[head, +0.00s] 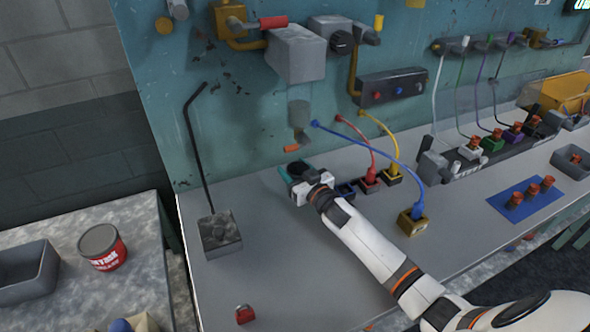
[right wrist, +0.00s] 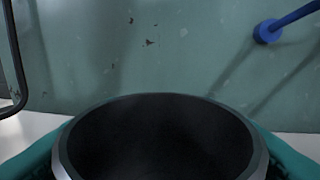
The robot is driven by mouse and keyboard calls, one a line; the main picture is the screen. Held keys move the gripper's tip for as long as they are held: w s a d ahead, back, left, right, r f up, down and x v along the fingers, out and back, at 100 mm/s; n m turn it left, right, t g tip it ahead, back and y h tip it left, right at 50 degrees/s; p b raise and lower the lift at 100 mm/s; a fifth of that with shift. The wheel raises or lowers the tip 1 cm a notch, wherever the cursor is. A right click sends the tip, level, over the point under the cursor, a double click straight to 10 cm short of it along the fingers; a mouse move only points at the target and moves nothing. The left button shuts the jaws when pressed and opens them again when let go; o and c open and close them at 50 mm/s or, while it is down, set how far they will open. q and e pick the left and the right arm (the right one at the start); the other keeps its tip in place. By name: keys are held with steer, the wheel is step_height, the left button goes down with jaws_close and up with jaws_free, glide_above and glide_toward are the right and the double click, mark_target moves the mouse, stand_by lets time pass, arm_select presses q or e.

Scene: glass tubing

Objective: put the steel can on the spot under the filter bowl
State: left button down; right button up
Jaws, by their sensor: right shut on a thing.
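The steel can (right wrist: 160,140) fills the bottom of the right wrist view, its round rim and dark open mouth facing the camera. My right gripper (head: 292,172) is shut on it, with a teal finger on each side. In the head view the gripper is low over the bench near the teal back panel, and the can is mostly hidden. The grey filter bowl (head: 299,113) hangs on the panel above the gripper, with an orange lever below it. I cannot make out the spot under the bowl, nor whether the can touches the bench. My left gripper is not in view.
A grey holder (head: 220,236) with a tall bent black rod stands left of the gripper. Coloured cables and plug blocks, including a yellow block (head: 411,222), lie to the right. A red object (head: 244,314) sits at the front. The bench between holder and arm is clear.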

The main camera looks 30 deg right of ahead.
steer(key=o, duration=1.1)
steer(key=shift+f, duration=0.1)
steer(key=shift+c, duration=0.2)
steer(key=s, duration=0.8)
steer(key=s+d, duration=0.1)
steer(key=s, duration=0.3)
steer(key=shift+d+b, duration=0.1)
steer(key=shift+b, duration=0.3)
